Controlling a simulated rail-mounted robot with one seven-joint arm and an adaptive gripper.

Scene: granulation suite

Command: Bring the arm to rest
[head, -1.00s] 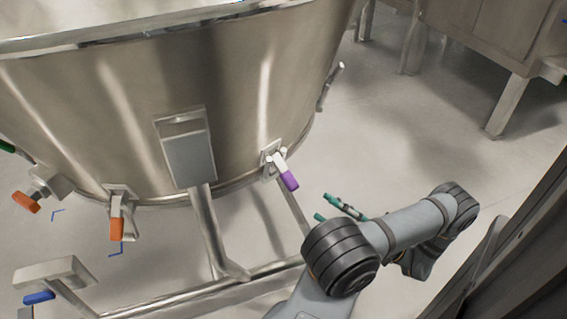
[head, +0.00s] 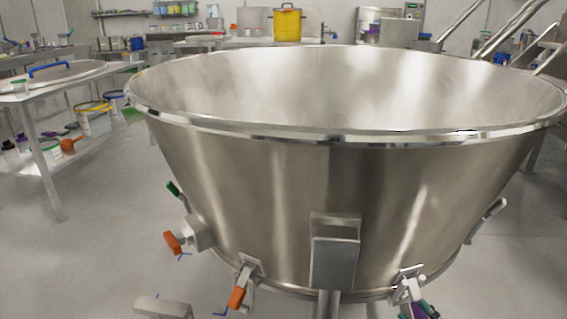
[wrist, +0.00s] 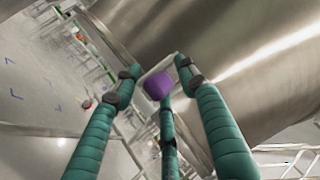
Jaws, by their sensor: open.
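My gripper (wrist: 158,78) has teal fingers with dark joints. In the wrist view they are spread apart, with the purple-ended valve handle (wrist: 157,86) showing between their tips. Nothing is clamped, and I cannot tell whether a finger touches the handle. In the head view only a bit of my gripper (head: 429,309) shows at the bottom edge, beside the pale part of that valve (head: 409,287) low on the steel vessel (head: 290,190). The rest of my arm is out of the head view.
Orange-handled valves (head: 237,298) and a green handle (head: 174,189) stick out from the vessel's lower left. A yellow pot (head: 287,24) stands on the back counter. Floor is clear left of the vessel.

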